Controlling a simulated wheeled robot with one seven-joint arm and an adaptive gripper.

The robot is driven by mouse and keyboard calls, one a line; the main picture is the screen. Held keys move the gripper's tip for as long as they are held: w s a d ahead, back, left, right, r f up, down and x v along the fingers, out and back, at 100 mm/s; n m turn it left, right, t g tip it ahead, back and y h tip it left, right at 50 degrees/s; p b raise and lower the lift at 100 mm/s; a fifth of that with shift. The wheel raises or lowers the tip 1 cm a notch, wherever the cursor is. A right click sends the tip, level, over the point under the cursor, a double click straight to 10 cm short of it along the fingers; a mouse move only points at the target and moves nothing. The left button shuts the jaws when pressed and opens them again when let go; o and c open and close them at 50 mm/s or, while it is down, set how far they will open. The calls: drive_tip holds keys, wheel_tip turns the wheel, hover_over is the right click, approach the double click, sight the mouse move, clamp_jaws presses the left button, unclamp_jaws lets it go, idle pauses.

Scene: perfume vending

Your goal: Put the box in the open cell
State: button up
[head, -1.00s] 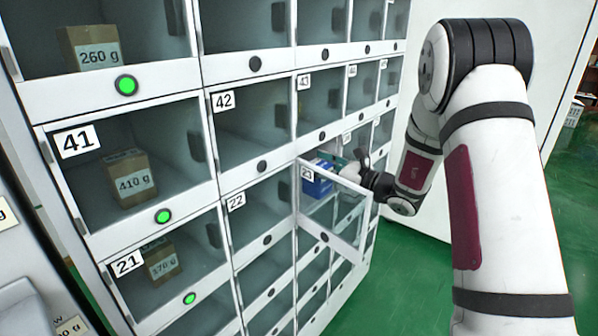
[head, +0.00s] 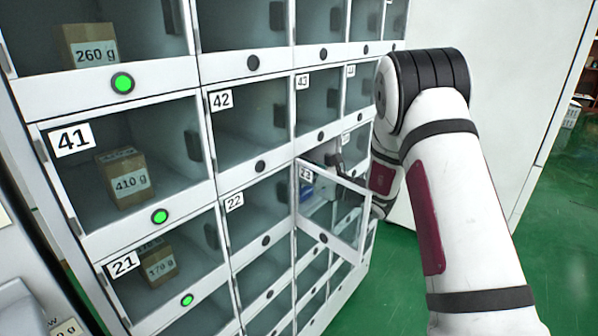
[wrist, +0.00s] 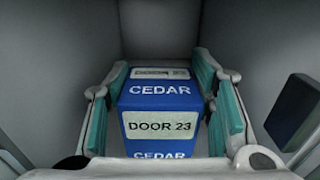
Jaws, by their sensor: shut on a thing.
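The box (wrist: 160,92) is blue with white "CEDAR" lettering and a "DOOR 23" label. In the wrist view it sits between the teal pads of my gripper (wrist: 162,100), which is shut on it. Grey cell walls surround the box and my gripper in that view. In the head view the open cell (head: 314,168) is the one with its clear door 23 (head: 335,215) swung outward. A small part of the blue box (head: 306,192) shows inside, behind the door. My gripper is mostly hidden there by the door and my arm. Whether the box touches the cell floor cannot be told.
Shut clear-door cells surround the open one, such as 22 (head: 250,215), 42 (head: 245,125) and 43 (head: 318,105). Cells at the left hold brown boxes, such as the 410 g box (head: 126,180). Green floor (head: 548,240) is clear at the right.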

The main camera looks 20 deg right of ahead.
drive_tip(key=shift+f, duration=0.1)
drive_tip(key=o, duration=1.2)
drive_tip(key=shift+s+d, duration=0.25)
drive_tip(key=v, duration=1.1)
drive_tip(key=shift+s+p, duration=0.2)
drive_tip(key=shift+p, duration=0.1)
